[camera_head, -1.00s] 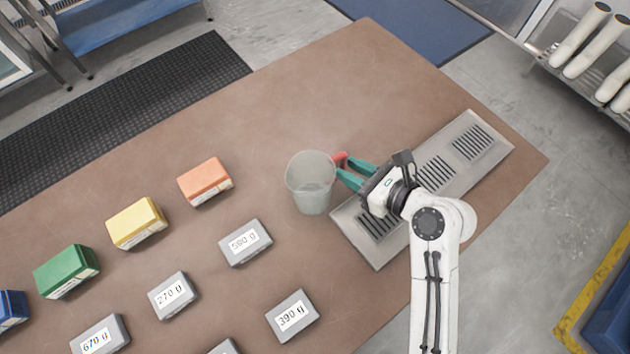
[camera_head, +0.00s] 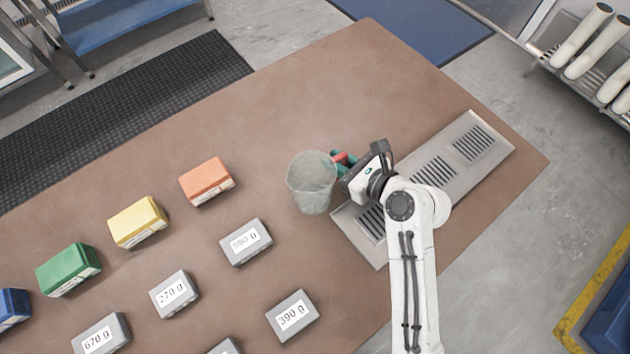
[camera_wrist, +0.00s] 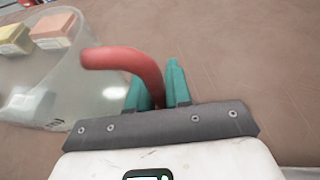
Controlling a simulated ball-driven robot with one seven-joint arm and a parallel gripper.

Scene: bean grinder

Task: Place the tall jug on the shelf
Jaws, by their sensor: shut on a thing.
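The tall jug (camera_head: 312,186) is a translucent, greyish vessel with a red handle (camera_head: 339,157). It stands on the brown table, upright as far as I can tell, beside the left end of a metal grated plate (camera_head: 436,172). My gripper (camera_head: 342,162) comes in from the right and its teal fingers are shut on the handle. In the wrist view the red handle (camera_wrist: 128,65) passes between the teal fingers (camera_wrist: 158,85), and the jug's clear wall (camera_wrist: 70,100) fills the left. I cannot tell whether the plate is the shelf named in the task.
An orange block (camera_head: 206,181), a yellow block (camera_head: 138,222) and a green block (camera_head: 68,268) lie left of the jug. Several grey labelled blocks (camera_head: 246,242) lie nearer the front. White cylinders (camera_head: 582,38) are on a rack at the upper right. The table's far middle is clear.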

